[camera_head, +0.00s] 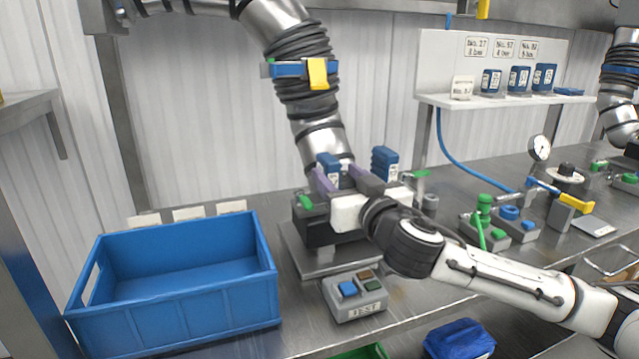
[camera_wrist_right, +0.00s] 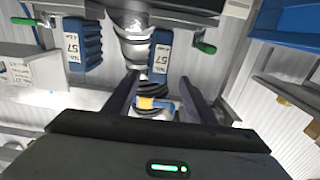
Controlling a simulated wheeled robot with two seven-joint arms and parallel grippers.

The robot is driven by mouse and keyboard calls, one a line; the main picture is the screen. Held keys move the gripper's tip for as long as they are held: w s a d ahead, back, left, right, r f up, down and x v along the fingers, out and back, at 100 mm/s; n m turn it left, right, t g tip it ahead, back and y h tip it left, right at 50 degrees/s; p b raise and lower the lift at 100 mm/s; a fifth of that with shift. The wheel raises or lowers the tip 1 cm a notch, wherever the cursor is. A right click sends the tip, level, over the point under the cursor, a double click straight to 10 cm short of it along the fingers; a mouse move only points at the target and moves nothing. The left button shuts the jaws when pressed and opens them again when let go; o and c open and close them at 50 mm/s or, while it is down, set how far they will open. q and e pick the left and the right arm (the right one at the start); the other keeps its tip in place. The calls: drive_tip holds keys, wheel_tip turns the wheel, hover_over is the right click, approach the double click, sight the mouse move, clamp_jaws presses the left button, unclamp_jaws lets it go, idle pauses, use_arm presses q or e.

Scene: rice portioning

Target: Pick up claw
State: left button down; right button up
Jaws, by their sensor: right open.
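Two blue blocks with white labels, which look like the claws, stand upright on the stand under the hose-covered metal duct. One blue block (camera_head: 328,166) is at my right gripper (camera_head: 344,176); the other blue block (camera_head: 384,160) is just to its right. My left gripper is not in view.
A blue crate (camera_head: 180,317) stands at the left. A grey button box (camera_head: 355,297) is in front of the stand. A shelf (camera_head: 470,101) with several blue blocks is at the back right. Gauges and green-handled fittings (camera_head: 484,210) crowd the bench at the right.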

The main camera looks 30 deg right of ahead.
sight(329, 157)
drive_tip(key=x, duration=0.2)
drive_tip(key=p+x, duration=0.1)
drive_tip(key=x, duration=0.3)
drive_tip(key=shift+w+d+r+p, duration=0.2)
drive_tip(key=shift+d+p, duration=0.1)
drive_tip(key=shift+d, duration=0.1)
drive_tip(key=shift+w+f, duration=0.15)
drive_tip(key=shift+w, duration=0.1)
clamp_jaws()
drive_tip(key=shift+r, duration=0.2)
